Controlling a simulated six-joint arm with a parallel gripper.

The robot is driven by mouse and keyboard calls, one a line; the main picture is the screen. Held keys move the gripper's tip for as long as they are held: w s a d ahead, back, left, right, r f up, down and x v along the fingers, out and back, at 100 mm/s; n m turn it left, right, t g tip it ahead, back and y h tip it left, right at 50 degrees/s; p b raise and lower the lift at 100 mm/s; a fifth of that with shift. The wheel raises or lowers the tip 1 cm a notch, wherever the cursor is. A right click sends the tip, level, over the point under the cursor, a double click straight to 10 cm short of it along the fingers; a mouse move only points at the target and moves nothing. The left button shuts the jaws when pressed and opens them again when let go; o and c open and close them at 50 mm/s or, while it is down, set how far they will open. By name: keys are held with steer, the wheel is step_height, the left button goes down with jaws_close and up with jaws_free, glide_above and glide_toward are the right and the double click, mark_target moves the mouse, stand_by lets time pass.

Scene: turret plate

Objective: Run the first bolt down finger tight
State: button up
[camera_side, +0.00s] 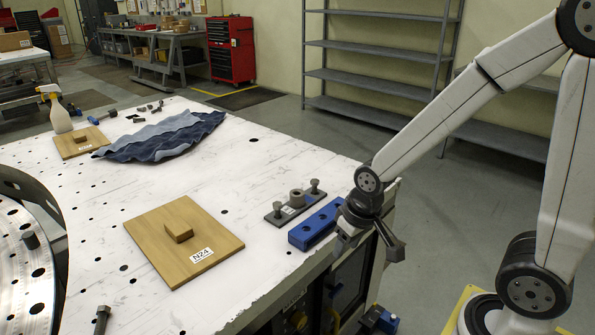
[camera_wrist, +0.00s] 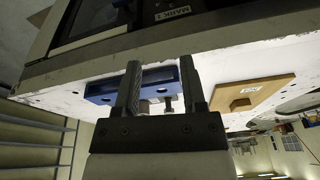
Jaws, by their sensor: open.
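The round metal turret plate (camera_side: 18,270) is at the left edge of the side view, partly cut off. My gripper (camera_side: 369,246) is open and empty just off the table's right edge, beside the blue block (camera_side: 316,226). In the wrist view, my gripper's (camera_wrist: 160,66) fingers are apart; the block and a bolt (camera_wrist: 168,105) show beyond them.
A wooden board (camera_side: 150,245) labelled N24 lies mid-table. Clear table lies between board and rack.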

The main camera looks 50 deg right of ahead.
steer(key=w+m, duration=0.3)
steer(key=m, duration=0.1)
steer(key=w+d+r+m, duration=0.1)
steer(key=w+m, duration=0.3)
steer(key=w+r+m+g, duration=0.1)
steer(key=w+m, duration=0.3)
steer(key=shift+w+d+r, duration=0.15)
steer(key=shift+w+r, duration=0.05)
steer(key=shift+r, duration=0.05)
steer(key=w+d+m, duration=0.1)
steer(key=w+m, duration=0.3)
steer(key=m, duration=0.2)
steer(key=w+r+m+g, duration=0.1)
steer(key=w+m, duration=0.3)
steer(key=m, duration=0.1)
steer(key=w+d+m, duration=0.1)
steer(key=w+m, duration=0.3)
steer(key=m, duration=0.2)
steer(key=shift+w+d+r+m+g, duration=0.1)
steer(key=shift+d+r+m+g, duration=0.2)
steer(key=shift+r, duration=0.1)
steer(key=shift+f, duration=0.1)
